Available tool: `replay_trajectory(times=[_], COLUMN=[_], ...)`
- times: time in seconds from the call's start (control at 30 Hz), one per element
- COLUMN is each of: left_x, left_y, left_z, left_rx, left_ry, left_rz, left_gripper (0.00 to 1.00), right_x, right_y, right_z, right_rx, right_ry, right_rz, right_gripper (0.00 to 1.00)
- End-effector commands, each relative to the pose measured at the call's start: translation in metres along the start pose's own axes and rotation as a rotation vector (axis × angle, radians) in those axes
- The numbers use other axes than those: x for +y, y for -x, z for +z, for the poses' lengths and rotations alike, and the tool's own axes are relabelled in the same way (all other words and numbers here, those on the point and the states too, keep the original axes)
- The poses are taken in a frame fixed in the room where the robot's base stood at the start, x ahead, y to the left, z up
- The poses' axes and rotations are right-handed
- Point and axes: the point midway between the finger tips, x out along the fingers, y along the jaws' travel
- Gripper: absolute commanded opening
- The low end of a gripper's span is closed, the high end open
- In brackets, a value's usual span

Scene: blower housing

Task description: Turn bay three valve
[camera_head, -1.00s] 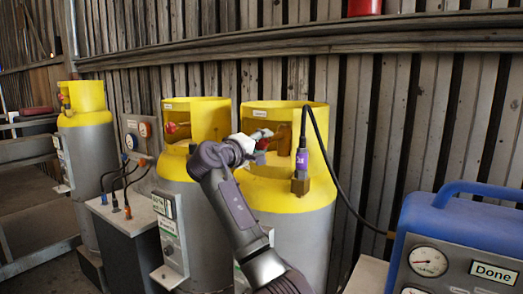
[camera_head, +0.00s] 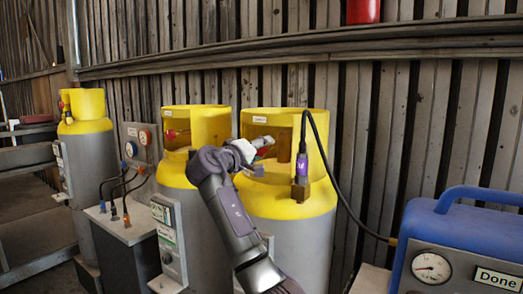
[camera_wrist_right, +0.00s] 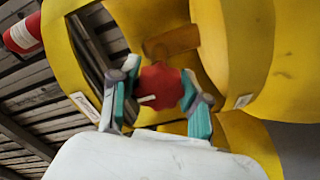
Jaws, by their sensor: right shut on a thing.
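The red valve knob (camera_wrist_right: 160,86) sits in the yellow collar (camera_wrist_right: 240,40) of a gas cylinder, in front of a brass valve body (camera_wrist_right: 172,42). It carries a small white mark. In the head view this is the rightmost grey-and-yellow cylinder (camera_head: 305,240), and my gripper mostly hides the knob. My right gripper (camera_head: 264,147) reaches into the collar opening. In the right wrist view its teal-padded fingers (camera_wrist_right: 158,100) are shut on the knob from both sides. My left gripper is not in view.
A middle cylinder (camera_head: 180,230) and a far left cylinder (camera_head: 85,160) stand along the plank wall. A purple-bodied fitting (camera_head: 301,168) with a black hose stands close right of my gripper. A blue machine (camera_head: 460,235) with gauge and "Done" sign is at right.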

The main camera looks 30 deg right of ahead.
Motion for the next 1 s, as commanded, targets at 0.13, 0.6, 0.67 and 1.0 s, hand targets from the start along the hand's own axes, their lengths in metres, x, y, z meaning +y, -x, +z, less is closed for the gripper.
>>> replay_trajectory(times=[0.13,0.6,0.67,1.0], left_x=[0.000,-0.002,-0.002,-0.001], left_y=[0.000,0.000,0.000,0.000], left_z=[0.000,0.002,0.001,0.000], left_rx=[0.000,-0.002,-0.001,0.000], left_ry=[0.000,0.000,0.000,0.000], left_rz=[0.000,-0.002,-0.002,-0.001], left_gripper=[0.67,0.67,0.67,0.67], right_x=[-0.003,-0.002,-0.002,-0.003], right_y=[0.000,0.011,0.020,0.091], right_z=[0.002,0.000,0.000,0.000], right_rx=[-0.005,0.000,0.001,0.000], right_ry=[0.002,0.002,0.000,0.001], right_rz=[-0.006,-0.003,-0.003,-0.006], right_gripper=[0.68,0.72,0.72,0.72])
